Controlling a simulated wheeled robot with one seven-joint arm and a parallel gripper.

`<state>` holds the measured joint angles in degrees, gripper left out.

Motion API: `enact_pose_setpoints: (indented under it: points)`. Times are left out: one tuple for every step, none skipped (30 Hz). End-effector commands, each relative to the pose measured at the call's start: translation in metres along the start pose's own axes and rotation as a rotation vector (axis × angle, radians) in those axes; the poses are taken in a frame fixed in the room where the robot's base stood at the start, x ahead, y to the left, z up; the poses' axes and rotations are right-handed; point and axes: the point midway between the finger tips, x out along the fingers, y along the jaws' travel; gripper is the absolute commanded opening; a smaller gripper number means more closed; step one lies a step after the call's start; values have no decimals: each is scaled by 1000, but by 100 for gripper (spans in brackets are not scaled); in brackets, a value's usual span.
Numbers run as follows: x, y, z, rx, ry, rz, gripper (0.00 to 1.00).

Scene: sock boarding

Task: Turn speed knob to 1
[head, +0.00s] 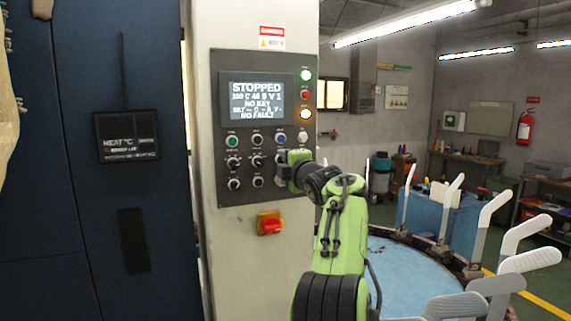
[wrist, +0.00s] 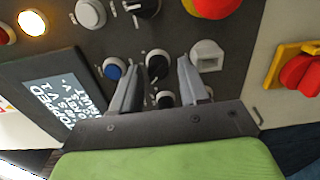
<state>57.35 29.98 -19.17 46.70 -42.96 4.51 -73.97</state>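The control panel (head: 220,117) on the light column carries rows of round buttons and black knobs with white pointers. Its labels are too small to read, so I cannot tell which knob is the speed knob. My gripper (head: 287,168) is at the panel's right side, in front of the second row under the display. In the wrist view my gripper (wrist: 159,62) is open, with one finger on each side of a black knob (wrist: 157,65) and gaps visible. Whether it touches the knob is unclear. The display (head: 257,101) reads STOPPED, NO KEY and NO FAULT; its digits are blurred.
A blue button (wrist: 113,69) and a white square fitting (wrist: 207,55) flank the fingers. A red mushroom button (wrist: 212,6) is near. A red-and-yellow switch (head: 269,223) sits below the panel. Grey sock boards (head: 495,207) ring the round blue table at right.

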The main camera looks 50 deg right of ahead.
Motion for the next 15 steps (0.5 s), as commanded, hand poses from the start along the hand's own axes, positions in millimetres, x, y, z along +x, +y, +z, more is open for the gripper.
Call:
enact_pose_setpoints:
  points:
    - [0, 0, 0, 0, 0, 1, 51]
    - [0, 1, 0, 0, 0, 1, 51]
    - [0, 1, 0, 0, 0, 2, 51]
    - [0, 1, 0, 0, -1, 2, 51]
    - [0, 1, 0, 0, -1, 2, 51]
    - [0, 1, 0, 0, -1, 2, 51]
    - [0, 1, 0, 0, -1, 3, 51]
    - [0, 1, 0, 0, -1, 3, 51]
    - [-2, 1, 0, 0, -1, 3, 51]
    - [-4, 1, 0, -1, -2, 4, 51]
    - [-7, 1, 0, -1, -2, 4, 51]
    - [-14, 0, 1, -1, -4, 5, 51]
    - [-20, -1, 1, -1, -4, 6, 51]
    - [-27, -2, 0, -1, -4, 6, 51]
    - [-38, -2, 1, 0, -5, 6, 51]
